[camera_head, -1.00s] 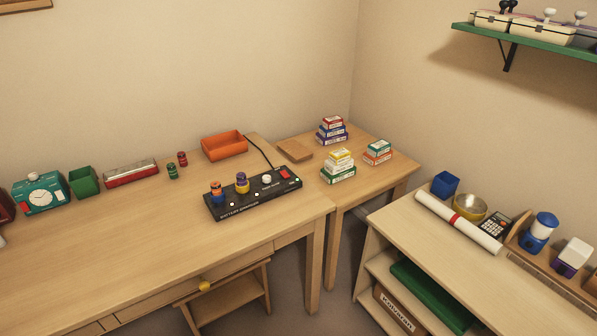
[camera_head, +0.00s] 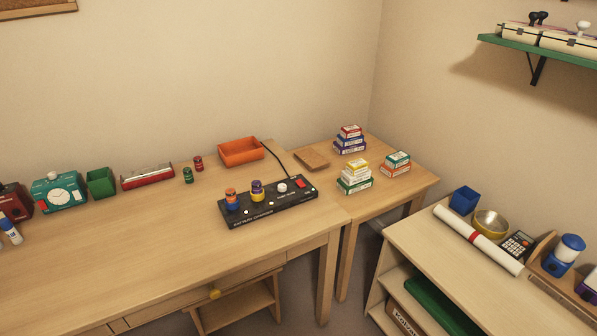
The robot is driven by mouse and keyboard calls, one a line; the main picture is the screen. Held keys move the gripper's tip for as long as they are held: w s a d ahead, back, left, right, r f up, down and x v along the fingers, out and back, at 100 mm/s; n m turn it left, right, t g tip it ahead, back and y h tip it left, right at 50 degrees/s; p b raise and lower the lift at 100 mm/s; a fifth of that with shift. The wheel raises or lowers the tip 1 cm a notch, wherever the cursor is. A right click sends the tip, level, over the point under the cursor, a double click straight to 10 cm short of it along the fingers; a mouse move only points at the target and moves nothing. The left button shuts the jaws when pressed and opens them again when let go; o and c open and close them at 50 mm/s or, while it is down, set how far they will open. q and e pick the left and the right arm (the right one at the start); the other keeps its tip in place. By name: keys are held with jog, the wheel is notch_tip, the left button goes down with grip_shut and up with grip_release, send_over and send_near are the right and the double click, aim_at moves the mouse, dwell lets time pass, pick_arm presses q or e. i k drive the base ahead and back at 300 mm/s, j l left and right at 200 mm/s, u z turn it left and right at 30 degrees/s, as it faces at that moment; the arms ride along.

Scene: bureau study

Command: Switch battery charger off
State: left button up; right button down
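The battery charger (camera_head: 268,203) is a long black box near the right end of the wooden desk. A red switch (camera_head: 301,184) sits at its right end, close to a small light and the black cable. Two batteries stand upright on its left part: an orange and blue one (camera_head: 231,199) and a purple and yellow one (camera_head: 257,190). A white round knob (camera_head: 282,187) is between them and the switch. Which way the switch is tipped is too small to tell. Neither of my grippers is in view.
An orange tray (camera_head: 241,152) stands behind the charger. Stacked boxes (camera_head: 355,178) stand on the side table. The desk front is clear.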

aim_at(300, 182)
jog(key=i+l+u, duration=0.1)
jog(key=i, duration=0.45)
jog(key=i+l+u, duration=0.15)
jog(key=i+l, duration=0.2)
jog(key=i, duration=0.2)
jog(key=i+l+u, duration=0.1)
jog(key=i+l, duration=0.2)
jog(key=i, duration=0.2)
